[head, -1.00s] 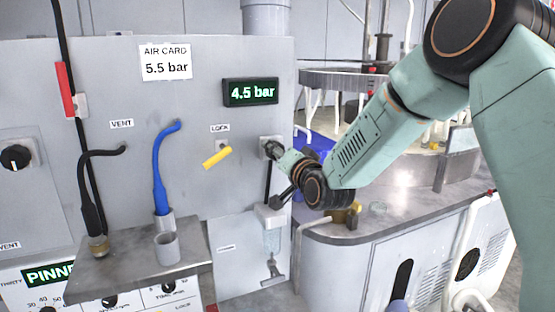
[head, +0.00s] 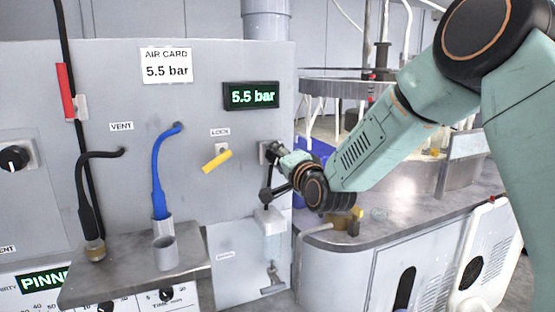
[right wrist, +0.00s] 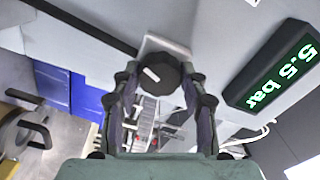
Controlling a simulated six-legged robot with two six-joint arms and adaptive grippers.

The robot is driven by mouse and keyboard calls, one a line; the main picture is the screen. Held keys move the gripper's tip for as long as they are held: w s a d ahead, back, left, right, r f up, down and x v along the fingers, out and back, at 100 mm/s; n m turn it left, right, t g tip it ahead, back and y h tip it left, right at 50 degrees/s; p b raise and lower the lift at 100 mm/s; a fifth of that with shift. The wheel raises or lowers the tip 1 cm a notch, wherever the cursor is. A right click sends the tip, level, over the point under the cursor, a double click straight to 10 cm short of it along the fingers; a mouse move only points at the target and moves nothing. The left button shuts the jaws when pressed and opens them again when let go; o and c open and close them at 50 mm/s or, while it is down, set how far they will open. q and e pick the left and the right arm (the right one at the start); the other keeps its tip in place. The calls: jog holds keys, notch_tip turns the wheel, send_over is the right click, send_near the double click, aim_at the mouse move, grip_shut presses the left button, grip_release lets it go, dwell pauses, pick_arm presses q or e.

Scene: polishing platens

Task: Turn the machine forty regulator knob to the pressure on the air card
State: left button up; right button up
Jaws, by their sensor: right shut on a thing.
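The regulator knob (right wrist: 157,74) is dark and round with a white mark. In the right wrist view it sits between the fingertips of my right gripper (right wrist: 158,82), which is shut on it. In the head view my right gripper (head: 276,152) reaches the panel at the regulator, and the arm mostly hides the knob. The air card (head: 166,66) reads 5.5 bar. The green display (head: 251,95) reads 5.5 bar; it also shows upside down in the right wrist view (right wrist: 275,70). My left gripper is not in view.
A yellow lock lever (head: 217,161) is left of the knob. A blue hose (head: 159,180) and a black hose (head: 86,195) stand at a metal shelf (head: 125,270). A round platen machine (head: 350,90) stands at the right, behind my arm.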

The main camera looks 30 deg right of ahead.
jog(key=shift+d+r, duration=0.15)
jog(key=shift+r, duration=0.1)
jog(key=o, duration=1.1)
jog(key=shift+s+d+f, duration=0.1)
jog(key=shift+o, duration=0.2)
jog(key=shift+a+f, duration=0.1)
jog(key=shift+a, duration=0.1)
jog(key=s, duration=0.8)
jog(key=shift+a, duration=0.15)
